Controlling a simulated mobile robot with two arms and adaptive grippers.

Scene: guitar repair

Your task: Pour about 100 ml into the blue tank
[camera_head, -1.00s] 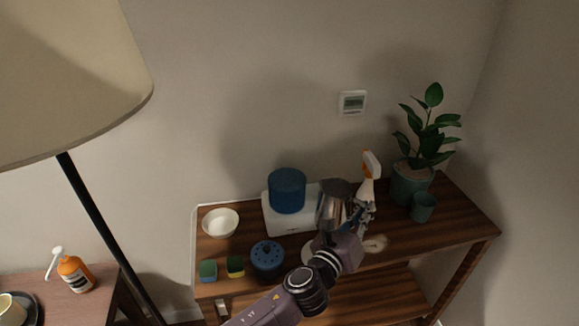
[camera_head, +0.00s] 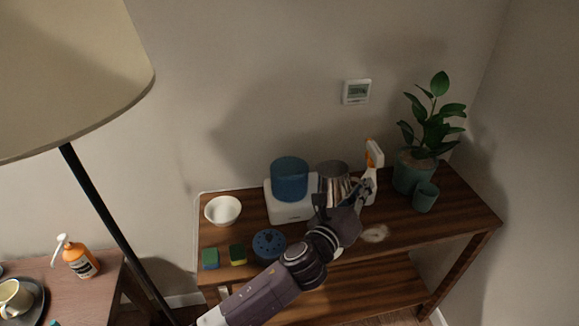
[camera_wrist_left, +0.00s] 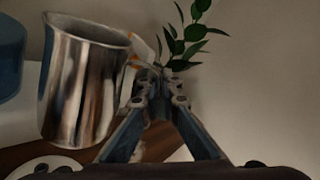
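The blue tank (camera_head: 290,180) stands on a white base (camera_head: 291,213) on the wooden shelf unit; its edge shows at the left of the left wrist view (camera_wrist_left: 8,60). A shiny metal pitcher (camera_head: 333,178) is just right of the tank, close to it and nearly upright. The pitcher fills the left of the left wrist view (camera_wrist_left: 82,85). My left gripper (camera_head: 360,188) is at the pitcher's right side and appears closed on its handle, which is mostly hidden by the fingers (camera_wrist_left: 160,95). The liquid inside cannot be seen. My right gripper is not in view.
A spray bottle (camera_head: 372,172) stands right behind the gripper. A potted plant (camera_head: 412,172) and a teal cup (camera_head: 425,197) are farther right. A white bowl (camera_head: 222,210), two sponges (camera_head: 237,254) and a blue perforated round thing (camera_head: 269,245) lie left and front. A lamp (camera_head: 75,60) stands left.

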